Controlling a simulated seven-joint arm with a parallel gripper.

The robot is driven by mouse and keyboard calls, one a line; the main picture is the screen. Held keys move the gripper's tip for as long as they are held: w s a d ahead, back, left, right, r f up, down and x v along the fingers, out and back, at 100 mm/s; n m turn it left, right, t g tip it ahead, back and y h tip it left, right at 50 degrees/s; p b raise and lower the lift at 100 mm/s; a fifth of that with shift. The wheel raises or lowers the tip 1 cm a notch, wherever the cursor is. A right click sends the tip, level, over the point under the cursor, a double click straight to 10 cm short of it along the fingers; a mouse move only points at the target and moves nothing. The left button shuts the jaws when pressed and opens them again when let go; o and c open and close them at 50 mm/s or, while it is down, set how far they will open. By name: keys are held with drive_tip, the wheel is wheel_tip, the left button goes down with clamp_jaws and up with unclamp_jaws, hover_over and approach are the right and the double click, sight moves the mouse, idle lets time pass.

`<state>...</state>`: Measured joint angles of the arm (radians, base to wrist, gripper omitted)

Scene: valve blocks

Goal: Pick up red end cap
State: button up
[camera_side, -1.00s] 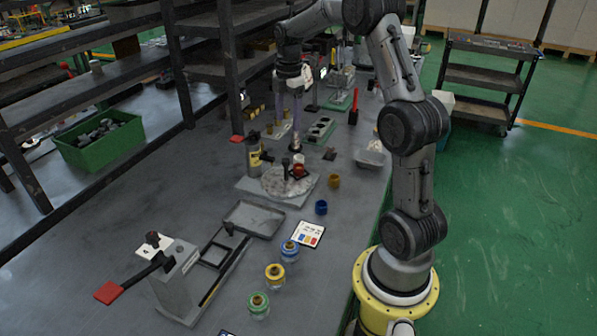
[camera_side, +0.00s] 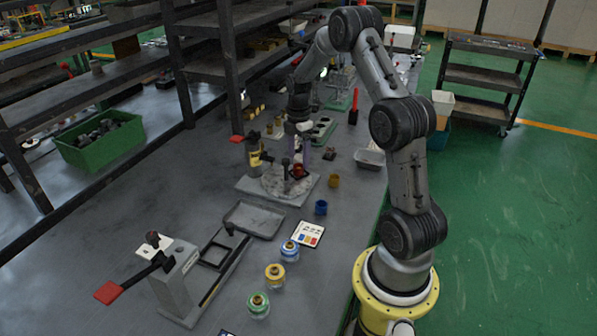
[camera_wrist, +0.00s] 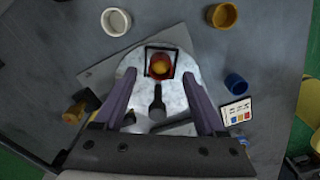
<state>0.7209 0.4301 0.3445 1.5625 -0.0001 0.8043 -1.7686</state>
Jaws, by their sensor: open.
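The red end cap (camera_side: 298,171) sits on a round grey plate (camera_side: 272,183) on a flat base. In the wrist view the red cap (camera_wrist: 160,64) has an orange-yellow middle and lies within a dark square frame. My gripper (camera_side: 300,158) points down above the plate, close over the cap. In the wrist view my gripper (camera_wrist: 160,78) is open, its two purple fingers apart with the cap between and slightly beyond their tips. The cap appears not to be gripped. The side view partly hides the space between the fingers.
A dark upright post (camera_wrist: 157,103) stands beside the cap. A yellow cup (camera_side: 333,180) and a blue cup (camera_side: 321,207) stand to the right. A grey tray (camera_side: 254,220) lies in front.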

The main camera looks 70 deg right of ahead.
sight(299, 164)
wheel_tip(299, 164, down, 3)
drive_tip(key=shift+f, duration=0.2)
clamp_jaws()
idle(0.3)
